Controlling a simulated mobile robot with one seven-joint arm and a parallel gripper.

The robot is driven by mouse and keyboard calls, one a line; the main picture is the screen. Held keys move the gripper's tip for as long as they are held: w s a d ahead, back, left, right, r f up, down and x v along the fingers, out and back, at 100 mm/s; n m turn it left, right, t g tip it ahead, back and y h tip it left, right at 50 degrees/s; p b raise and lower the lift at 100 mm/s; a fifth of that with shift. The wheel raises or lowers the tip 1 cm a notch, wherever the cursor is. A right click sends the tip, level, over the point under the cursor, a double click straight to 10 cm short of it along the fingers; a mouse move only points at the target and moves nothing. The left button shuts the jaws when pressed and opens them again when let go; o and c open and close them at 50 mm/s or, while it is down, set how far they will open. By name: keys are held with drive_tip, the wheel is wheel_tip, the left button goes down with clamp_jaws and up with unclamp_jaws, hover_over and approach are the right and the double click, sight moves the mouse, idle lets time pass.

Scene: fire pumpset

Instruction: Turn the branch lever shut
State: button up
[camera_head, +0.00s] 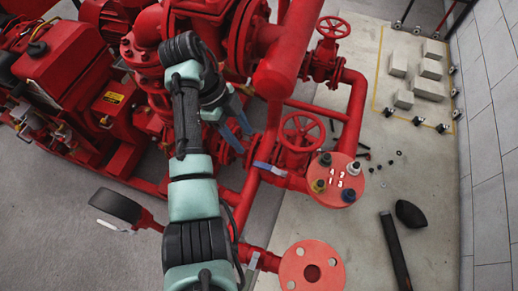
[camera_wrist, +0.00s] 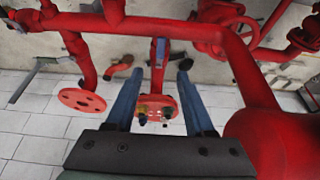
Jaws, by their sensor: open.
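A second grey lever (camera_head: 253,263) sits beside the lower plain flange (camera_head: 312,268). I cannot tell for sure which one is the branch lever. My gripper (camera_head: 246,137) is open and empty, up and left of the first lever. In the wrist view its blue fingers (camera_wrist: 160,75) are apart.
Red handwheel valves (camera_head: 302,131) and thick red pipes (camera_head: 290,60) stand close around my gripper. The red engine (camera_head: 70,75) is at left. A black bar (camera_head: 395,250) and several small parts lie on the floor at right. Pale blocks (camera_head: 425,80) lie farther back.

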sight(263, 165)
drive_tip(key=p+x, duration=0.1)
drive_tip(key=x, duration=1)
drive_tip(key=shift+f, duration=0.3)
drive_tip(key=shift+c, duration=0.3)
drive_tip(key=shift+w, duration=0.1)
clamp_jaws()
drive_tip(key=shift+r, duration=0.1)
idle(0.4)
